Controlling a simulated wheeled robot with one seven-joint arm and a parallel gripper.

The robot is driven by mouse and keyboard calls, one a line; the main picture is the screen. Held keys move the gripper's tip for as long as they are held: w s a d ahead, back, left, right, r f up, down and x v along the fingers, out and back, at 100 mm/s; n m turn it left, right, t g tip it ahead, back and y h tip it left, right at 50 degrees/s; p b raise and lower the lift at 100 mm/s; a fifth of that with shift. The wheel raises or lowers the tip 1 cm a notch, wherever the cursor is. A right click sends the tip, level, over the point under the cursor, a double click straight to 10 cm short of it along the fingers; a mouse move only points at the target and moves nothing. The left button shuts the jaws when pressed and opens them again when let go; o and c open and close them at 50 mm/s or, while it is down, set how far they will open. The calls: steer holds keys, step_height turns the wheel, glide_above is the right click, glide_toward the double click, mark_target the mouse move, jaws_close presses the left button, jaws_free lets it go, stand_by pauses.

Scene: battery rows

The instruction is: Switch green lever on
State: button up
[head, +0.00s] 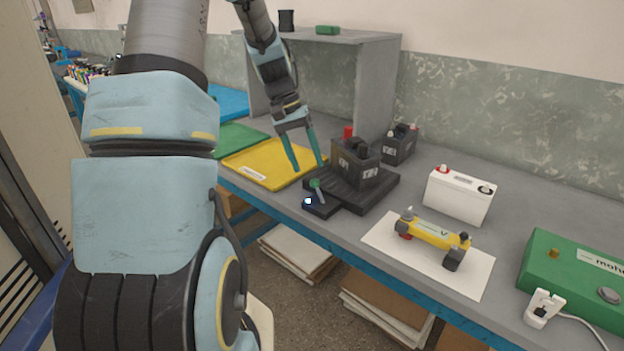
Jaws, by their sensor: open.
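A small lever with a green knob (316,184) stands on a dark switch box (322,208) at the front edge of the workbench. A bright white-blue light shows on the left of that box. The box adjoins a black platform (379,190) that carries a dark battery (355,168) with a red terminal. My gripper (308,168) is open and empty, pointing down, with its two teal fingers just above and behind the lever. I cannot tell whether a finger touches the lever.
Yellow (262,168) and green (238,139) trays lie left of the lever. To the right are a white battery (459,196), a yellow device (433,234) on white paper (476,277), and a green box (573,272). A grey shelf (372,50) stands behind. Another dark battery (399,147) sits behind the platform.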

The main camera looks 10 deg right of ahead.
steer(key=v, duration=0.3)
steer(key=shift+r, duration=0.35)
steer(key=shift+a, duration=0.1)
steer(key=s+a+f+n+t+y, duration=0.1)
steer(key=s+a+t, duration=0.1)
steer(key=s+a, duration=0.3)
steer(key=s+a+f+n+t+y, duration=0.1)
steer(key=s+a+y, duration=0.1)
steer(key=s+a, duration=0.4)
steer(key=s, duration=0.5)
steer(key=shift+s+a+f+t, duration=0.15)
steer(key=shift+s+t, duration=0.1)
steer(key=shift+t, duration=0.15)
